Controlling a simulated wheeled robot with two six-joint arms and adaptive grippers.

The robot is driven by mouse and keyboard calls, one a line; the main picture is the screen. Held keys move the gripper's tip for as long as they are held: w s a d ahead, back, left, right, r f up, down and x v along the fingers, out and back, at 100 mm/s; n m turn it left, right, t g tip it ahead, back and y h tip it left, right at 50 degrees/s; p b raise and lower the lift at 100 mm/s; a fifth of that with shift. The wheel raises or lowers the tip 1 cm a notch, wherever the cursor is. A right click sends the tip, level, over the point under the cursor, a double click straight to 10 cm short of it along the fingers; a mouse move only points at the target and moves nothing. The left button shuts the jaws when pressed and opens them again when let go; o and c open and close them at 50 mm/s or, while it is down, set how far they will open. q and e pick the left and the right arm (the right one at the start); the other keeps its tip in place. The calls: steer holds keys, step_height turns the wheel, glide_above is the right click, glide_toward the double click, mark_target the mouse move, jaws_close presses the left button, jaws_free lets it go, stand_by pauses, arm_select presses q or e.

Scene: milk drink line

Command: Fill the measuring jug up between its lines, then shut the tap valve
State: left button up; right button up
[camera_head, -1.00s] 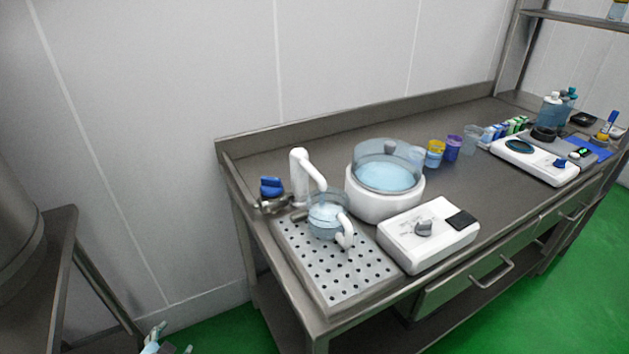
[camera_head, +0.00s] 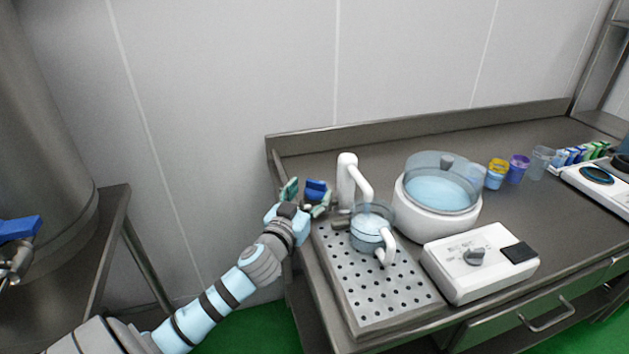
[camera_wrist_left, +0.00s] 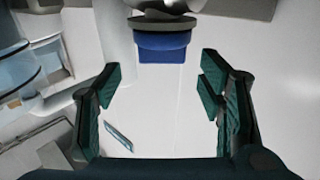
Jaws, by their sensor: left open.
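The measuring jug (camera_head: 369,236) is clear with a white handle. It stands upright on the perforated drip tray (camera_head: 385,304) under the white tap spout (camera_head: 357,176), with bluish liquid in it; its lines are too small to read. The tap's blue valve handle (camera_head: 316,190) is at the left of the spout. My left gripper (camera_head: 304,191) is open at the valve handle, which appears between its fingers. In the left wrist view the blue handle (camera_wrist_left: 162,48) lies ahead of the open fingertips (camera_wrist_left: 162,85), apart from them. My right gripper is not in view.
A white round basin with a clear lid (camera_head: 437,190) stands right of the jug. A white control box with a knob (camera_head: 480,262) is at the front. A steel tank (camera_head: 40,110) and another blue valve handle (camera_head: 18,228) are at the left.

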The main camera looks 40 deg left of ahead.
mark_target(315, 184)
arm_select(q)
steer(key=x, duration=0.5)
steer(key=shift+w+a, duration=0.1)
steer(key=shift+w, duration=0.05)
